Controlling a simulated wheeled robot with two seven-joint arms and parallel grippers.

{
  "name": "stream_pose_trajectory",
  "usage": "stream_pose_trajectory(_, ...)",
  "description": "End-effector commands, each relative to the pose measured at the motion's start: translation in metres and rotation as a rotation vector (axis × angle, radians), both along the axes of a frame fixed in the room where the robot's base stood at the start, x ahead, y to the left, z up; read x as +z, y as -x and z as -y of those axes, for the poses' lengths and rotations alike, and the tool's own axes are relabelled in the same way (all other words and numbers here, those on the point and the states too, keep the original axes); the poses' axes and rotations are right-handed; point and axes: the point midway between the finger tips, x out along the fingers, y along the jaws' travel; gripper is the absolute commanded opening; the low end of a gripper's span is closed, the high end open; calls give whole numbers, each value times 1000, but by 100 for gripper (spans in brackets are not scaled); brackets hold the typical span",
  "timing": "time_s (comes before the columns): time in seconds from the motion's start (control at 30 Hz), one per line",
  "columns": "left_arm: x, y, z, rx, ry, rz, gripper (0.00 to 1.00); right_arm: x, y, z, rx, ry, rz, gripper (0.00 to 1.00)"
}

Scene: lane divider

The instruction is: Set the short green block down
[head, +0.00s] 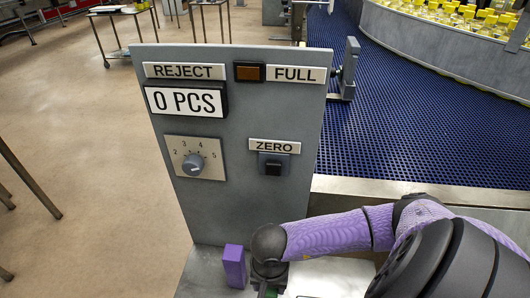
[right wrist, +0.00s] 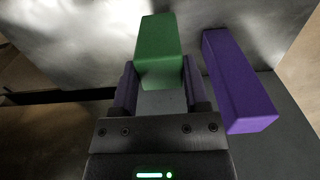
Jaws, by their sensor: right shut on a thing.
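The short green block (right wrist: 159,50) is held between the two fingers of my right gripper (right wrist: 159,85) in the right wrist view. In the head view only a sliver of green shows at the bottom edge by my right gripper (head: 268,288), mostly hidden by my wrist. A purple block (head: 234,266) stands upright on the metal surface just left of my right gripper. It also shows in the right wrist view (right wrist: 238,85), beside the green block with a narrow gap between. Whether the green block touches the surface is unclear. My left gripper is not in view.
A grey panel (head: 225,215) with a REJECT counter, a knob (head: 193,165) and a ZERO button (head: 273,167) rises behind the purple block. A metal ledge (head: 330,278) lies under my right arm. A blue conveyor (head: 420,125) runs behind.

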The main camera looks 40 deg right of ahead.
Motion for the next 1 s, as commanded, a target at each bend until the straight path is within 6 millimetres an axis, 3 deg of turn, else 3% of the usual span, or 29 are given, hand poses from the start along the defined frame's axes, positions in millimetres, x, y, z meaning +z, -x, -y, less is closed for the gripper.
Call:
stream_pose_trajectory(0.03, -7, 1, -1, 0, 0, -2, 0, -15, 1, -1, -1, -1, -6, 0)
stream_pose_trajectory(0.17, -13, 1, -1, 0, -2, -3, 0, -36, 1, 0, 0, 0, -4, 0)
stream_pose_trajectory(0.53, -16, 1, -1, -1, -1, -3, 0, -40, 1, 0, 2, 0, -1, 0)
stream_pose_trajectory(0.57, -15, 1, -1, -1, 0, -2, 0, -39, 1, 0, 1, 0, -1, 65)
stream_pose_trajectory(0.7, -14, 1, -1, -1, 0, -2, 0, -38, 1, 0, 1, 0, -1, 94)
stream_pose_trajectory(1.0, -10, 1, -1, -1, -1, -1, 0, -34, 0, 0, 1, -1, -1, 94)
